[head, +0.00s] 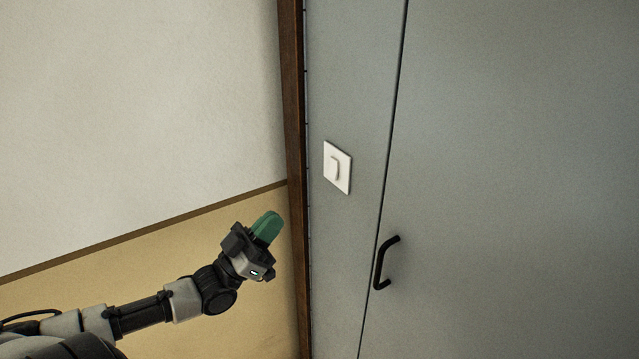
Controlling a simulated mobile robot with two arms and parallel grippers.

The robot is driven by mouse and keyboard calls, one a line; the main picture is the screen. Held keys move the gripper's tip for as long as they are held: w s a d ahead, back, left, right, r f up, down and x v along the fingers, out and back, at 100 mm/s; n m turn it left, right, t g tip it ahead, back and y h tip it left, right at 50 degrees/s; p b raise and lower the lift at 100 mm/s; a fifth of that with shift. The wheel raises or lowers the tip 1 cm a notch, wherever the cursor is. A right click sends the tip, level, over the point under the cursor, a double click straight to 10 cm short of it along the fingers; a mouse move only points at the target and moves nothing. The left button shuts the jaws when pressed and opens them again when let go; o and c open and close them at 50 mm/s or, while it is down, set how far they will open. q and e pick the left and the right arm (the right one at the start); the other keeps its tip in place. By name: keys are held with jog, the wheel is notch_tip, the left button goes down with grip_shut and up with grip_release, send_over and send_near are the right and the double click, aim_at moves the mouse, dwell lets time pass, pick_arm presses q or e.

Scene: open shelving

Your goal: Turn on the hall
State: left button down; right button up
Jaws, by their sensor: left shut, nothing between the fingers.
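A white wall switch (337,167) with a single rocker sits on the grey-blue panel, just right of a dark brown wooden post. My left gripper (267,227) has green fingers and is shut and empty. In the picture it is below and to the left of the switch, and it is apart from it. Whether the rocker is on or off I cannot tell. My right gripper is out of the frame.
A grey-blue door (520,180) with a black handle (385,262) is right of the switch. The brown wooden post (294,120) runs between the panel and the white and tan wall (140,110). The space around the switch is clear.

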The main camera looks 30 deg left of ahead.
aim_at(332, 173)
pick_arm(q)
jog(key=x, duration=0.3)
jog(key=f+p+x, duration=0.1)
jog(key=x, duration=0.3)
jog(key=w+p+x, duration=0.1)
jog(key=x, duration=0.2)
jog(key=shift+w+d+f, duration=0.1)
jog(key=shift+w+d, duration=0.05)
jog(key=shift+d, duration=0.15)
jog(key=shift+w+d+f+p, duration=0.15)
jog(key=shift+w+d+p, duration=0.2)
jog(key=shift+w, duration=0.3)
jog(key=shift+w+f+b, duration=0.2)
jog(key=shift+f+b, duration=0.2)
jog(key=shift+b, duration=0.6)
jog(key=shift+w+r, duration=0.1)
jog(key=shift+r, duration=0.2)
